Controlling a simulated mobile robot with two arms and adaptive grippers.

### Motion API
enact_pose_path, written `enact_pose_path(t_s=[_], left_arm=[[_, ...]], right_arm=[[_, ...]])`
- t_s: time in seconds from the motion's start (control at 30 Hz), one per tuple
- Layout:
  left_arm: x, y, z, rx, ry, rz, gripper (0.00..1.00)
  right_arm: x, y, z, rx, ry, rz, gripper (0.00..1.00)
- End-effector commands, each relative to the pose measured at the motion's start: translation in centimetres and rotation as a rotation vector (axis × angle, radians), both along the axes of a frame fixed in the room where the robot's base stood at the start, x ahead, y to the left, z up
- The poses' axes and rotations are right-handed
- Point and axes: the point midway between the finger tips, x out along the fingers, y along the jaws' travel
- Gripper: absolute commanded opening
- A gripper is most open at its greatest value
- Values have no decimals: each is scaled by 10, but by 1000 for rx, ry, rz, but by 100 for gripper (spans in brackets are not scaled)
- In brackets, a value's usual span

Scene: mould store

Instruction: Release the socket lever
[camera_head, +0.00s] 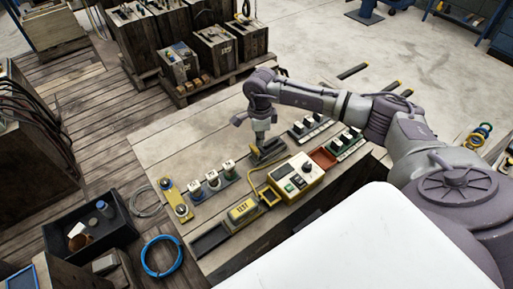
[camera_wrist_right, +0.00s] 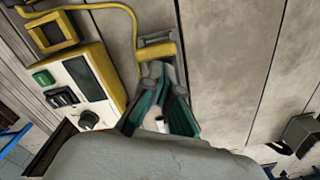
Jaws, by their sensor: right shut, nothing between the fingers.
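A small grey socket (camera_head: 270,154) stands on the wooden bench top beside the tester box. In the right wrist view, the socket (camera_wrist_right: 156,38) has a yellow bar (camera_wrist_right: 157,51) across it, perhaps its lever; the lever's position is unclear. My right gripper (camera_head: 262,141) points down at the socket. In the right wrist view, the gripper (camera_wrist_right: 162,72) is shut and empty, its tips close to the yellow bar. I cannot tell whether they touch it. A yellow cable (camera_wrist_right: 120,7) runs from the tester side to the socket. My left gripper is out of view.
The cream tester box (camera_head: 297,176) with a knob and green button stands just right of the socket. Connector rows (camera_head: 213,181) lie left, and switch rows (camera_head: 309,127) right. A red tray (camera_head: 322,158) is close by. Bare bench (camera_head: 190,130) lies left of the gripper.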

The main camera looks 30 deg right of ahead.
Motion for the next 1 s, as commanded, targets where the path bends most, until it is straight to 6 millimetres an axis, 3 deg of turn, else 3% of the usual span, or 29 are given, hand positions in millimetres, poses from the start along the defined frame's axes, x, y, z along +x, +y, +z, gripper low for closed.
enact_pose_path(t_s=[0.03, 1.0], left_arm=[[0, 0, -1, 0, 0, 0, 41], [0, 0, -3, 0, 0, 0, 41]], right_arm=[[-5, 2, -8, -3, 13, 3, 0], [-3, 18, -7, -1, 4, 0, 0]])
